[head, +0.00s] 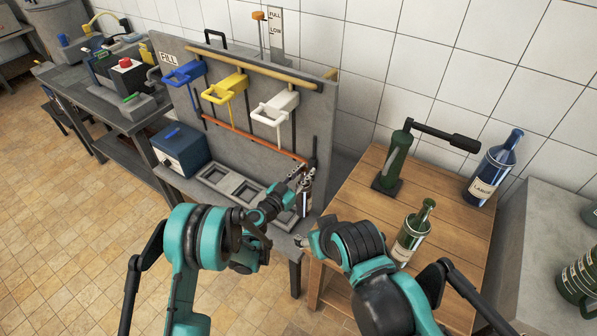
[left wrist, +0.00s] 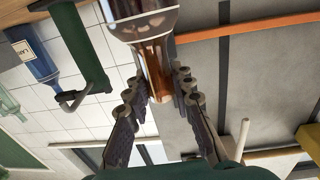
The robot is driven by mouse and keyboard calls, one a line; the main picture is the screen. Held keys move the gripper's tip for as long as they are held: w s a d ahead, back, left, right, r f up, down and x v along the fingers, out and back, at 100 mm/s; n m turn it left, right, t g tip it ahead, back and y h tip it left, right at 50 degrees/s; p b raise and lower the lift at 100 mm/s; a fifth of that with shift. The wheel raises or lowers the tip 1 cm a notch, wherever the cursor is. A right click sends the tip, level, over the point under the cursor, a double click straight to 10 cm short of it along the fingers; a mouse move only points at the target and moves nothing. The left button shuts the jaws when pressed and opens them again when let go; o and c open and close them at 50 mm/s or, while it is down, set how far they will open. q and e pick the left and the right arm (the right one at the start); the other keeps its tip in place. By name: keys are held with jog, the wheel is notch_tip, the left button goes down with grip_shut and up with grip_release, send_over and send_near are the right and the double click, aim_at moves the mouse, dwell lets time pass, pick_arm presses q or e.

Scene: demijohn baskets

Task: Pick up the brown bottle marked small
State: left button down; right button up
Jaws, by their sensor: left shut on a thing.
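The brown bottle (head: 305,202) is at the right end of the grey filling stand, upright, with a pale label. Its brown neck (left wrist: 154,62) and part of its label show upside down in the left wrist view. My left gripper (head: 299,178) is shut on the neck, with one finger on each side (left wrist: 160,87). The words on the label cannot be read, and the arm partly hides the bottle's base, so I cannot tell whether it touches the stand. My right gripper (head: 302,241) is low in front of the stand; its fingers are too small to judge.
The filling stand's panel (head: 215,120) carries blue, yellow and white taps. A wooden table (head: 448,218) on the right holds a green corking device (head: 395,160), a blue bottle (head: 493,170) and a green bottle (head: 412,235). A blue box (head: 182,150) sits on the stand's left.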

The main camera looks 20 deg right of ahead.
pick_arm(q)
jog(key=shift+s+d+r, duration=0.65)
jog(key=shift+s, duration=0.1)
jog(key=shift+s+d+p, duration=0.1)
jog(key=shift+s+p, duration=0.05)
jog(key=shift+p, duration=0.15)
